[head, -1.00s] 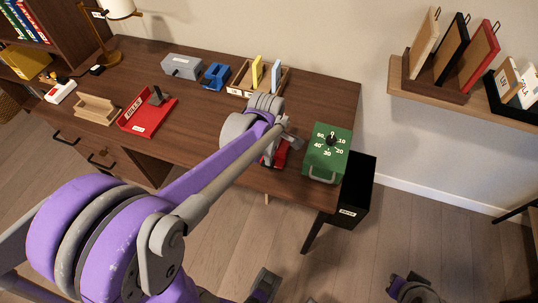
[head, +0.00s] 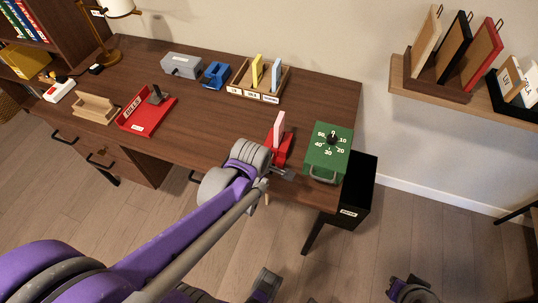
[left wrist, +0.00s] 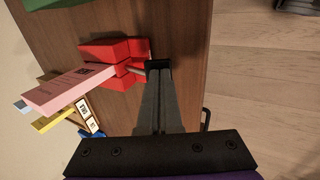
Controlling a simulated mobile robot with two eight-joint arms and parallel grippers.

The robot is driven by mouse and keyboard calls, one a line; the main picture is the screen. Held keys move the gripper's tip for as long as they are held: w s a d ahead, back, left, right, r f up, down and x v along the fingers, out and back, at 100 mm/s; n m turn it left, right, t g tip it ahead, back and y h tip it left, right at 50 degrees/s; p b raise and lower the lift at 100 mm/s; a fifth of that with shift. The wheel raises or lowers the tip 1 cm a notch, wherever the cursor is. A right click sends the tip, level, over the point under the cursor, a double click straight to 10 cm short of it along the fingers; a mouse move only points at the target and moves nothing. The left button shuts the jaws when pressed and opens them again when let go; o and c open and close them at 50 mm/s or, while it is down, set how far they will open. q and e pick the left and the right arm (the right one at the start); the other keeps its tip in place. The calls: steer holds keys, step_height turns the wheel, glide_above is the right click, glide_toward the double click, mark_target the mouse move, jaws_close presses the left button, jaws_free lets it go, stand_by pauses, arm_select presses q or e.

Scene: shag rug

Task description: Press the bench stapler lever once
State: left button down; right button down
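A red device (head: 278,152) with a pink upright slab stands near the desk's front edge, left of the green timer; I take it for the bench stapler.
A green timer box (head: 328,152) stands close on the right, with a black bin (head: 358,190) beyond the desk edge. A card organizer (head: 258,82), blue device (head: 215,75), grey box (head: 182,66) and red bills tray (head: 147,112) stand farther off. The middle of the desk is clear.

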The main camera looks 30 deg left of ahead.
arm_select(q)
steer(key=shift+r, duration=0.1)
steer(key=shift+r+p, duration=0.7)
steer(key=shift+r, duration=0.05)
